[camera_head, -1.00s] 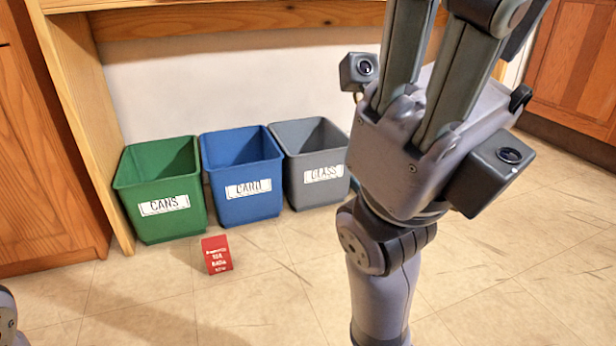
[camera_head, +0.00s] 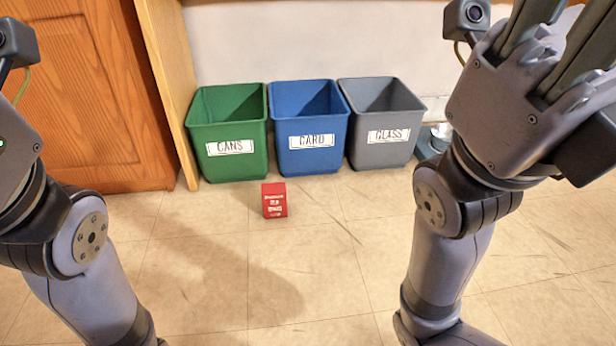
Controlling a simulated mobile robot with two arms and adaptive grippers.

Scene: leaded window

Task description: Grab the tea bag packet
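The tea bag packet (camera_head: 274,200) is a small red box with white lettering. It stands on the tiled floor in front of the green and blue bins, with nothing touching it. My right gripper (camera_head: 565,35) is raised at the upper right, well apart from the packet; its fingers point up and its tips are cut off by the top edge. My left arm comes in at the left edge, and its gripper's fingers are out of the picture.
A green CANS bin (camera_head: 229,126), a blue CARD bin (camera_head: 309,122) and a grey GLASS bin (camera_head: 385,120) stand in a row by the wall. A wooden cabinet (camera_head: 85,90) is at the left. The floor (camera_head: 300,270) before the packet is clear.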

